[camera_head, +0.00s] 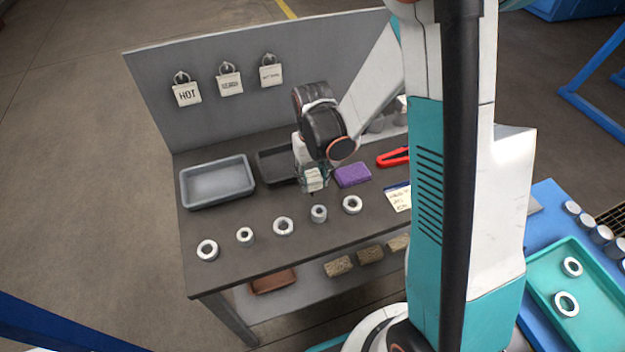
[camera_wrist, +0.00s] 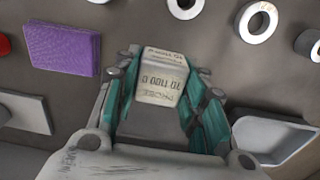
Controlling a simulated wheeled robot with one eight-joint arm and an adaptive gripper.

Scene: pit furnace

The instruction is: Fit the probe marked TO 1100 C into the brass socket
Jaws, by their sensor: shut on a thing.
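A pale block-shaped probe (camera_wrist: 163,84) sits between the fingers of my gripper (camera_head: 313,172). Its face in the wrist view carries upside-down lettering that reads PROBE, TO 1100 C. My gripper is shut on it, with a teal finger pad on each side. In the head view the probe shows as a small pale labelled piece (camera_head: 314,181) above the bench, between the dark tray and the purple sponge. The lower end of the probe is hidden. I cannot make out a brass socket in either view.
The grey bench (camera_head: 230,270) carries a grey tray (camera_head: 217,205), a dark tray (camera_head: 268,154), a purple sponge (camera_head: 353,175), red-handled tool (camera_head: 393,157), note card (camera_head: 398,198) and several metal rings (camera_head: 283,226). Tags (camera_head: 187,94) hang on the back panel. My arm hides the bench's right end.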

